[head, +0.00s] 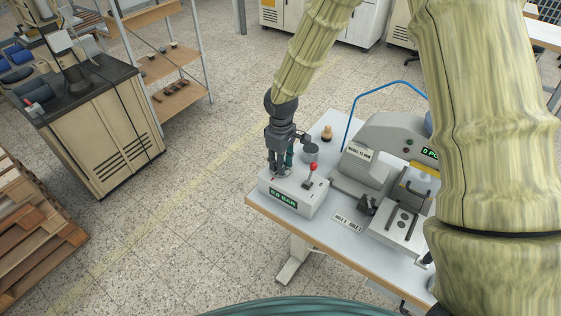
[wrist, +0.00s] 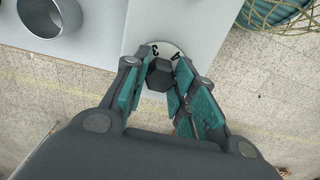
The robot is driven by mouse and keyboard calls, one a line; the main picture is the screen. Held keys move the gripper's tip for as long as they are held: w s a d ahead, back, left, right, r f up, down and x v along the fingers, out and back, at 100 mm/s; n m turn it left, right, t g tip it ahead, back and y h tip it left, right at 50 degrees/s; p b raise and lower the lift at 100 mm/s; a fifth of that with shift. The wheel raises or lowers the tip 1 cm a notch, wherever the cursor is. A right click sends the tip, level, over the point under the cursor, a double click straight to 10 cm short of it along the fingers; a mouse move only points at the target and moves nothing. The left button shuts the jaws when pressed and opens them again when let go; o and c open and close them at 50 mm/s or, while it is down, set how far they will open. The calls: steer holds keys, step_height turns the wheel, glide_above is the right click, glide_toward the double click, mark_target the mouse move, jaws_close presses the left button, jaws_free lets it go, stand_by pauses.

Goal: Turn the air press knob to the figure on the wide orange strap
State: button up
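The air press knob (wrist: 160,75) is a dark, six-sided knob on a round white dial (wrist: 154,50). The figures 3 and 4 show at the dial's far edge in the wrist view; the rest is hidden. My gripper (wrist: 162,78) points down with its teal-padded fingers on both sides of the knob, seemingly touching it. In the head view my gripper (head: 280,170) is over the white control box (head: 302,200), hiding the knob. The box has a green pressure display (head: 283,197), first digit unclear. I see no wide orange strap in either view.
A red-ball lever (head: 313,168) stands on the box right beside my gripper. A grey cup (head: 311,152) and wooden-topped stamp (head: 327,133) are behind it. The press (head: 375,150) stands to the right on the table.

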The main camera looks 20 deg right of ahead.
steer(key=c, duration=0.3)
steer(key=shift+m, duration=0.4)
steer(key=m, duration=0.3)
steer(key=shift+m, duration=0.4)
steer(key=m, duration=0.3)
steer(key=shift+w+r+m, duration=0.1)
steer(key=shift+m, duration=0.2)
steer(key=m, duration=0.3)
steer(key=shift+m, duration=0.3)
steer(key=m+p, duration=0.1)
steer(key=m, duration=0.5)
steer(key=shift+p, duration=0.3)
steer(key=m+p, duration=0.1)
steer(key=m, duration=0.4)
steer(key=shift+m, duration=0.4)
